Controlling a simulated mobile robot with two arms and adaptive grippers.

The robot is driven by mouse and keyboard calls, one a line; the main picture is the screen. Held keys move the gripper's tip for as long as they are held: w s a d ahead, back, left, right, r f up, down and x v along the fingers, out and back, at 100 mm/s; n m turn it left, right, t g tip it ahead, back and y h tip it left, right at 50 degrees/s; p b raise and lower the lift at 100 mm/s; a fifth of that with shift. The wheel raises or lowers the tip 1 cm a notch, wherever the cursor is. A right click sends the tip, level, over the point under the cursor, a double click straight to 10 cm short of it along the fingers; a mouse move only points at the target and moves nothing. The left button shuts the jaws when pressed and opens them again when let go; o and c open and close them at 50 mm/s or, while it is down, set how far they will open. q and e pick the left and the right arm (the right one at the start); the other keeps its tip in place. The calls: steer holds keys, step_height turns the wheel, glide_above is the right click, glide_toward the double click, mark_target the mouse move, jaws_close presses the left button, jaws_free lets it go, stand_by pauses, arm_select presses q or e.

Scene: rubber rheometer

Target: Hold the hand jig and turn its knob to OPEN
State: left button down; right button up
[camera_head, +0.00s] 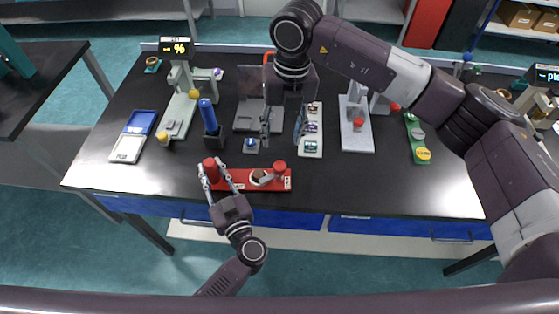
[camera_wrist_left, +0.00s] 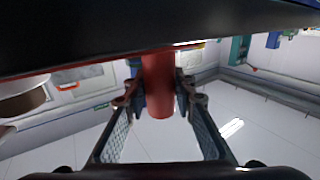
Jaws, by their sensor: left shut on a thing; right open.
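The hand jig (camera_head: 240,186) is a red plate lying near the front edge of the black table, with a red post at its left end. A white round part with a brown centre (camera_head: 260,177) sits on it, and a red knob (camera_head: 279,168) stands at its right. My left gripper (camera_head: 212,178) is shut on the red post (camera_head: 210,168) at the jig's left end; the left wrist view shows the red post (camera_wrist_left: 158,85) between the two fingers. My right gripper (camera_head: 283,132) is open and empty, pointing down above the table behind the jig.
A blue cylinder in a black holder (camera_head: 208,118) stands left of my right gripper. A small blue-topped block (camera_head: 250,145) and a white tray of samples (camera_head: 311,130) lie behind the jig. A grey press stand (camera_head: 356,135) is at right. The front right table area is clear.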

mark_target(279, 165)
steer(key=f+m, duration=0.1)
steer(key=f, duration=0.2)
steer(key=f+m, duration=0.2)
steer(key=f, duration=0.2)
steer(key=f+m+h, duration=0.1)
steer(key=f, duration=0.3)
steer(key=shift+a+f+m, duration=0.1)
steer(key=shift+a+m, duration=0.2)
steer(key=shift+m, duration=0.1)
steer(key=c, duration=1.2)
steer(key=shift+o, duration=0.2)
steer(key=shift+n, duration=0.4)
steer(key=n, duration=0.5)
steer(key=shift+n, duration=0.3)
steer(key=n, duration=0.5)
steer(key=shift+n, duration=0.3)
